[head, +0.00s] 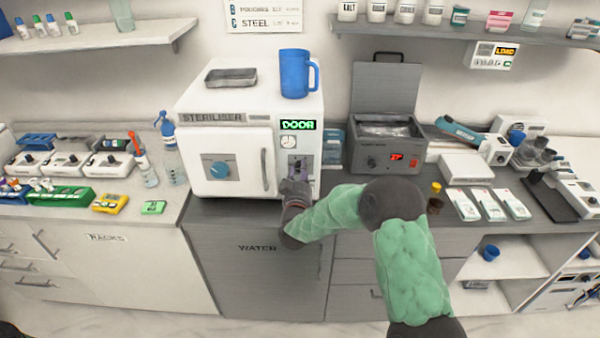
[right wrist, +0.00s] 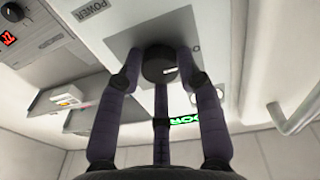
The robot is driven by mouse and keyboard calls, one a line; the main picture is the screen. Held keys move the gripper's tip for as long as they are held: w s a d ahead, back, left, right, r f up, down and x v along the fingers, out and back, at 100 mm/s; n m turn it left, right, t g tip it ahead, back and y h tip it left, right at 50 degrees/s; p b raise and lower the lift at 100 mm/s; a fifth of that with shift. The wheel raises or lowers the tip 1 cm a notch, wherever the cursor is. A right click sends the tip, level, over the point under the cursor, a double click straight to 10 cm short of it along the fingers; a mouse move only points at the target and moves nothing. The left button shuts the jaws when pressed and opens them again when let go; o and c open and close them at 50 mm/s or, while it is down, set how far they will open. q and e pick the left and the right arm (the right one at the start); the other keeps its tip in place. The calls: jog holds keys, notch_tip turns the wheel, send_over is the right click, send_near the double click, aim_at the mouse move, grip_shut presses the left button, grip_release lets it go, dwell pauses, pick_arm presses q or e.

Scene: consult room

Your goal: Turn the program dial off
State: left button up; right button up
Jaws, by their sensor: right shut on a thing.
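The white steriliser (head: 225,140) stands on the counter, its green display (head: 298,125) reading DOOR. In the right wrist view a dark round dial (right wrist: 160,62) sits on a grey plate on the steriliser's front panel. My right gripper (right wrist: 160,76) is shut on this dial, with fingers on both sides of it. In the head view my right gripper (head: 295,178) is at the lower right panel of the steriliser and hides most of the dial, so its setting cannot be read. My left gripper is not in view.
A blue mug (head: 294,75) and a metal tray (head: 231,77) stand on top. An open-lidded bath (head: 385,150) stands to the right.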

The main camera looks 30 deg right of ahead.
jog(key=shift+f, duration=0.3)
jog(key=o, duration=1.1)
jog(key=shift+o, duration=0.2)
jog(key=shift+r, duration=0.1)
jog(key=shift+s, duration=0.1)
jog(key=r+v, duration=0.1)
jog(key=v, duration=1.1)
jog(key=shift+f, duration=0.4)
